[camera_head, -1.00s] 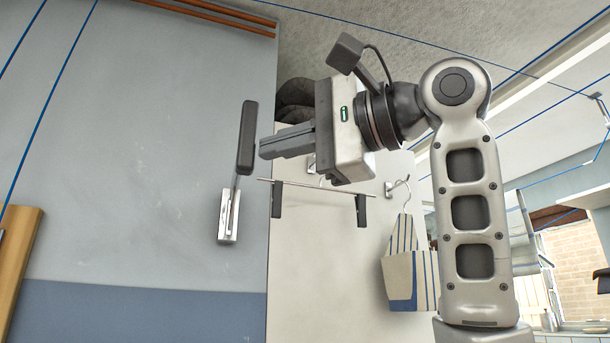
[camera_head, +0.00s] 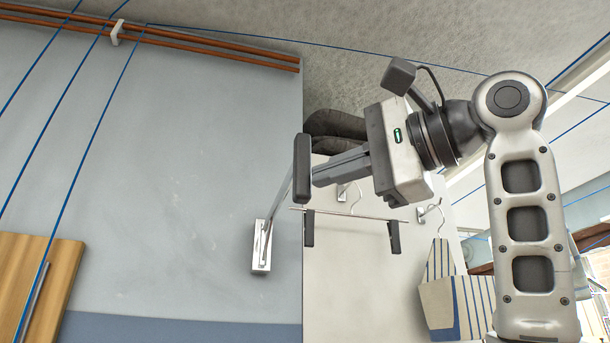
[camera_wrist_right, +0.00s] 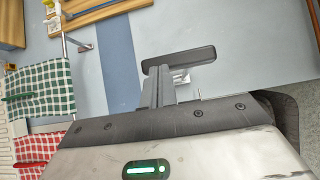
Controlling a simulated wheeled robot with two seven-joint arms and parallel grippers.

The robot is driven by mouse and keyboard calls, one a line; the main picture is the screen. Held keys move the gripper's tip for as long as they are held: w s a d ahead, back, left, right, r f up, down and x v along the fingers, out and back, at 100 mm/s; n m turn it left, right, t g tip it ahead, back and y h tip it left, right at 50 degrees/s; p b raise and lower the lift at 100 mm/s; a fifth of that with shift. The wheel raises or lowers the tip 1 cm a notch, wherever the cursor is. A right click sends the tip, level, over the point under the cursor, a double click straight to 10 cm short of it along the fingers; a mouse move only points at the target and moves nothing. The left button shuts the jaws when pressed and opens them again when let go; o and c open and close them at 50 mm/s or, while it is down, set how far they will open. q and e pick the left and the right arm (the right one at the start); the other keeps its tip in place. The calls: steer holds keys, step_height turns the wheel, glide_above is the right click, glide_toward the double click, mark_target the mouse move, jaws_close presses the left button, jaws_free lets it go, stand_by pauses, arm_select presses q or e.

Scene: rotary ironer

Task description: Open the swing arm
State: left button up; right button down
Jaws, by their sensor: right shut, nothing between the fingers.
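The swing arm (camera_head: 281,208) is a thin metal rod on a silver wall bracket (camera_head: 260,248), slanting up and right to a dark upright grip bar (camera_head: 302,170) at its end. My right gripper (camera_head: 317,173) is shut, with nothing in it. Its fingertips are right against or just beside the bar's right side; contact is hard to tell. In the right wrist view the bar (camera_wrist_right: 180,60) lies across the tips of the shut fingers (camera_wrist_right: 158,75), partly hiding the bracket behind. My left gripper is in neither view.
A hanger (camera_head: 350,214) with dark clips and a striped bag (camera_head: 452,300) hang on wall hooks behind my right gripper. Wooden boards (camera_head: 35,275) are at lower left, copper pipes (camera_head: 200,45) above. Checked cloths (camera_wrist_right: 40,90) show in the wrist view. The grey wall left of the bracket is clear.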

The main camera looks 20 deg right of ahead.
steer(key=a+b+v, duration=0.1)
steer(key=b+v, duration=0.1)
steer(key=v, duration=0.6)
steer(key=shift+s+d, duration=0.25)
steer(key=shift+s, duration=0.35)
